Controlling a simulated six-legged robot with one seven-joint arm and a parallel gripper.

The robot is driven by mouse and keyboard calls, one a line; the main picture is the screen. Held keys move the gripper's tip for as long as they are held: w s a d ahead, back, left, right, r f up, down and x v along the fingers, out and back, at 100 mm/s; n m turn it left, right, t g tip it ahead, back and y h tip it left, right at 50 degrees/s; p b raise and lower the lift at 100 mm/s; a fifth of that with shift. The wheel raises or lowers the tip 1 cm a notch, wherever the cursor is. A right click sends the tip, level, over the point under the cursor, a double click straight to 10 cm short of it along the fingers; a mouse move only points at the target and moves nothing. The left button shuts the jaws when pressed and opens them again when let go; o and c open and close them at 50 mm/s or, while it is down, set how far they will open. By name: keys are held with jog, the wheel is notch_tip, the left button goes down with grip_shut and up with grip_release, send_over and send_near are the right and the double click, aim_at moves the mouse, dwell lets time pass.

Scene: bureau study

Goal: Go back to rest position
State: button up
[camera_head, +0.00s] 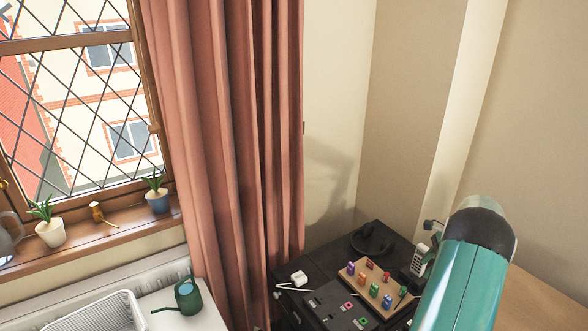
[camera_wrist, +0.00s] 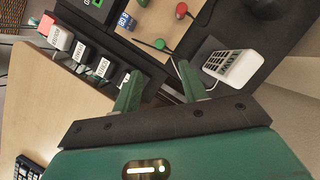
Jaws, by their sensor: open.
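My gripper (camera_wrist: 155,90) shows in the wrist view with its two green fingers apart and nothing between them. It is over the edge of a dark desk unit (camera_wrist: 130,50), in front of a wooden board (camera_wrist: 160,28) with coloured pieces. In the head view my teal arm reaches up at the lower right, and the gripper itself is hidden there. The board (camera_head: 352,272) also shows there on the black desk top (camera_head: 330,300).
The handset stands by the board in the head view (camera_head: 420,260). A green watering can (camera_head: 188,297) and a white wire basket (camera_head: 100,314) stand at the lower left. Potted plants (camera_head: 49,229) line the windowsill. A pale wooden surface (camera_wrist: 60,110) lies left of my gripper.

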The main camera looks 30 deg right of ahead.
jog(key=w+a+r+n+h, duration=0.1)
jog(key=w+a+r+n, duration=0.25)
jog(key=a+r, duration=0.5)
jog(key=w+a+r+n+h, duration=0.15)
jog(key=a+r+n, duration=0.35)
jog(key=a, duration=0.6)
jog(key=w+a+r+n, duration=0.3)
jog(key=w+a+r, duration=0.1)
jog(key=a+r, duration=0.5)
jog(key=s+a+r+n, duration=0.2)
jog(key=s+a+n, duration=0.1)
jog(key=a, duration=0.5)
jog(key=s+a+r+n, duration=0.2)
jog(key=s+a+n, duration=0.2)
jog(key=a, duration=0.4)
jog(key=s+a+n+t, duration=0.2)
jog(key=s+a+n, duration=0.5)
jog(key=s+a, duration=0.2)
jog(key=shift+s+a+f+t+h, duration=0.35)
jog(key=shift+s+a+t+h, duration=0.1)
jog(key=shift+s, duration=0.1)
jog(key=shift+d+n, duration=0.1)
jog(key=shift+n, duration=0.15)
